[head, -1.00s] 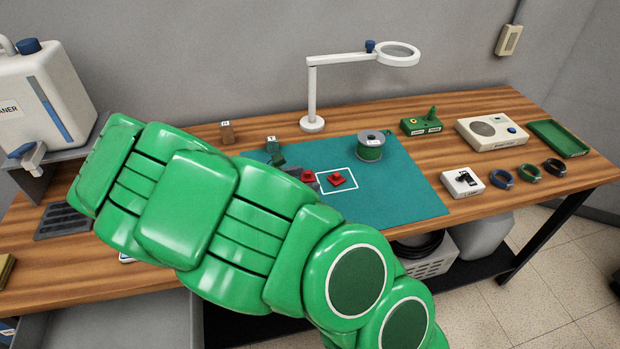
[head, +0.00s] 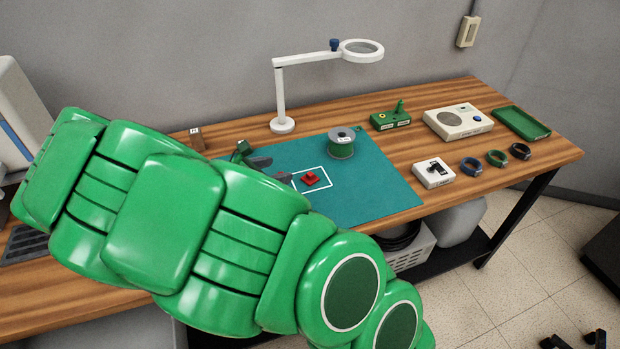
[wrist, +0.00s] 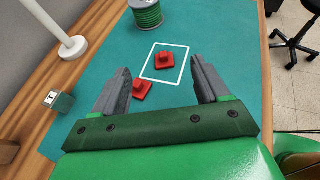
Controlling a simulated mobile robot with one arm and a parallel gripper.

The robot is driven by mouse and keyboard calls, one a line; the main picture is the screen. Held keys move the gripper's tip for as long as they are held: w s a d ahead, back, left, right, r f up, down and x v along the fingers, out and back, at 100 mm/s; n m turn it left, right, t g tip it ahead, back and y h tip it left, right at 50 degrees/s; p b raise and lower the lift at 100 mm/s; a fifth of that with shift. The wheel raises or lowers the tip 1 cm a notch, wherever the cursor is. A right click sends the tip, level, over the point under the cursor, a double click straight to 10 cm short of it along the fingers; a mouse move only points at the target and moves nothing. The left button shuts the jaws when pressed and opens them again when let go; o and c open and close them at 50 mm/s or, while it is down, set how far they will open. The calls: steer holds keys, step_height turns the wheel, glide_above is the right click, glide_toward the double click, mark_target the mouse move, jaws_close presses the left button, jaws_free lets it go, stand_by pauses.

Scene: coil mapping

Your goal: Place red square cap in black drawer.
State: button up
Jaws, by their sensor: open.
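Two red caps show in the wrist view. One cap (wrist: 163,60) lies inside a white outlined square on the teal mat (wrist: 110,125); it also shows in the head view (head: 311,179). The other red cap (wrist: 141,90) lies outside the outline, close beside my left finger; in the head view it is mostly hidden. Both look to have a flat base with a raised knob; I cannot tell surely which is the square one. My gripper (wrist: 161,72) is open and empty, its fingers spread above the mat. I cannot make out a black drawer.
A green wire spool (head: 341,143) and a white magnifier lamp (head: 282,125) stand behind the caps. Several boxes and rings stand at the right. The mat's right part is clear.

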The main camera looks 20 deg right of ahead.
step_height(320, 180, up, 4)
steer(key=m+g+y, duration=0.5)
steer(key=m+y, duration=0.7)
steer(key=m, duration=0.6)
glide_above(310, 173)
steer(key=f, duration=0.8)
steer(key=shift+w+d, duration=0.15)
steer(key=shift+d, duration=0.1)
steer(key=shift+s+a+f, duration=0.1)
steer(key=shift+a+f, duration=0.05)
steer(key=shift+f, duration=1.15)
steer(key=shift+s+a+f, duration=0.1)
steer(key=shift+f, duration=1.15)
steer(key=c, duration=1.2)
